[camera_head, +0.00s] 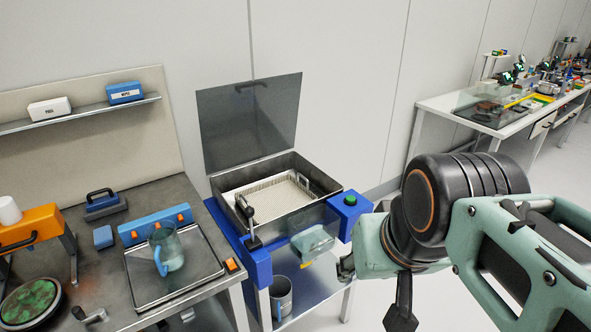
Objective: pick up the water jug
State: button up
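A translucent blue jug (171,250) with a handle on its left side stands upright on a flat metal plate (150,290) on the left workbench. It appears to be the water jug. My gripper (372,290) is low at the right of centre, partly hidden by my own wrist. Dark parts of it show at its left and below. It is well to the right of the jug and apart from it. I cannot make out whether its fingers are open or shut, and nothing held shows.
A blue-framed metal basin (330,186) with a raised lid (250,122) stands between jug and gripper. A grey cup-like vessel (282,299) sits on the shelf below. An orange frame (32,225) is left of the jug. Open floor lies right of the basin.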

aim_at(163, 238)
jog(key=u, duration=1.25)
